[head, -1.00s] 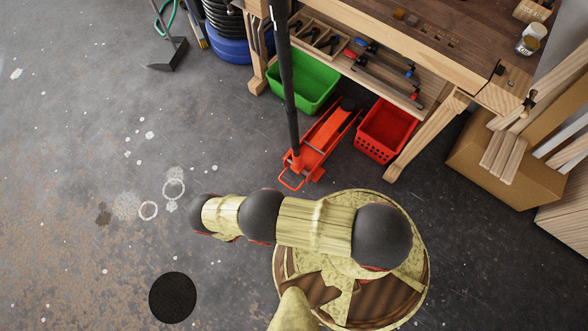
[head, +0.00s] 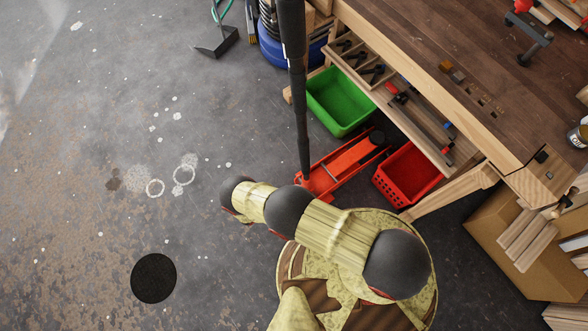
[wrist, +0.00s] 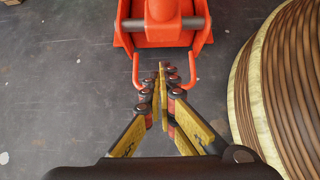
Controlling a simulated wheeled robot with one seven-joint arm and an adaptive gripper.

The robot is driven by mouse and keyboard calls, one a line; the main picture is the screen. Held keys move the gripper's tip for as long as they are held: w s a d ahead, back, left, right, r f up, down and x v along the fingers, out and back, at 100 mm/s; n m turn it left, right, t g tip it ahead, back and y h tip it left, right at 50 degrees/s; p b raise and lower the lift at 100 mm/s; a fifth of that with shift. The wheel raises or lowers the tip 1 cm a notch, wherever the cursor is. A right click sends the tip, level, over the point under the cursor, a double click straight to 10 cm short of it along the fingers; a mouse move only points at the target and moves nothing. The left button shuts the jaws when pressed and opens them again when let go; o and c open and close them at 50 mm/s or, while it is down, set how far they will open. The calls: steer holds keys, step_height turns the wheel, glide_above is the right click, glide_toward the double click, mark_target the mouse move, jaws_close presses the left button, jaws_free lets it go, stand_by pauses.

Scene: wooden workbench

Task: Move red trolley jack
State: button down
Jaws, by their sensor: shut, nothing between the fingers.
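The red trolley jack (head: 344,166) lies on the floor beside the workbench in the head view, with its long black handle (head: 297,80) standing nearly upright. In the wrist view the end of the jack (wrist: 166,20) shows at the top, with a grey crossbar and two red hooked prongs reaching down. My gripper (wrist: 163,70) is shut and empty, its fingertips between the two prongs and just short of the jack's body. I cannot tell whether it touches the jack. In the head view the fingers are hidden by my arm.
A green bin (head: 343,101) and a red basket (head: 408,174) stand on the floor on either side of the jack. The workbench (head: 440,70) with its lower shelf is above and right. A cardboard box (head: 515,240) stands at the right. Open concrete floor lies to the left.

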steer(key=w+d+r+b+x, duration=0.1)
steer(key=r+b+x, duration=0.1)
steer(key=x, duration=0.9)
steer(key=shift+d+f+b, duration=0.2)
steer(key=shift+d+b, duration=0.35)
steer(key=shift+b, duration=0.2)
steer(key=shift+w+d, duration=0.1)
steer(key=shift+w, duration=0.1)
